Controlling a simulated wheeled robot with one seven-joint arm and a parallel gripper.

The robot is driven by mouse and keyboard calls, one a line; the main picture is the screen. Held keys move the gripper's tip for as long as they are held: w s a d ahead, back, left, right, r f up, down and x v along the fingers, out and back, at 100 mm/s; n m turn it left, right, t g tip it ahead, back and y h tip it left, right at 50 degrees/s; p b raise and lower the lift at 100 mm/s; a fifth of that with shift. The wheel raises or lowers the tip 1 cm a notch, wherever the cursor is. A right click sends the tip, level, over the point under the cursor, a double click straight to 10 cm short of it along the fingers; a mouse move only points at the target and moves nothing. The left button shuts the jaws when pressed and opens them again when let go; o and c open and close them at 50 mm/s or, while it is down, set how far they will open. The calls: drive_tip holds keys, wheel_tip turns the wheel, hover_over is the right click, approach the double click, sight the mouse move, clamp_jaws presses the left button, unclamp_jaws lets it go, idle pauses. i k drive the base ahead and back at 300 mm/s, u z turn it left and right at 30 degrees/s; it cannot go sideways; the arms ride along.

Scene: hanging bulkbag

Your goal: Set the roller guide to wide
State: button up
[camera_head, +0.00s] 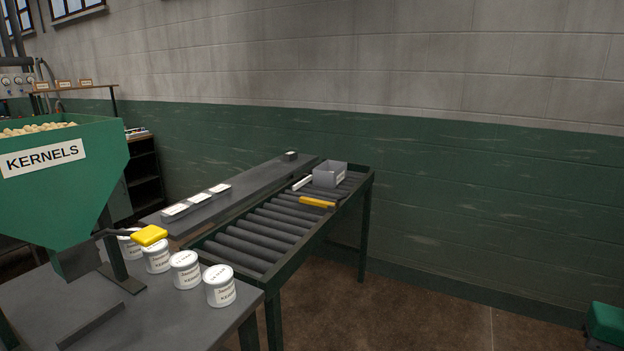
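A roller conveyor (262,233) with a dark green frame and grey rollers runs away from me toward the wall. A yellow bar (317,202) lies across its rollers near the far end; it may be the roller guide or its handle. A short white bar (302,183) is just beyond it to the left. I cannot tell which setting the guide is in. My gripper is not in view.
A grey bin (330,174) sits at the conveyor's far end. A dark ledge (250,184) with three white labels runs along its left side. Several white cans (220,286) stand on the table below a green KERNELS hopper (72,175) with a yellow handle (150,235). Floor at right is mostly clear.

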sight(309, 177)
drive_tip(key=z, duration=0.5)
drive_tip(key=i, duration=2.45)
drive_tip(key=u, duration=1)
drive_tip(key=i, duration=0.75)
drive_tip(key=u, duration=0.45)
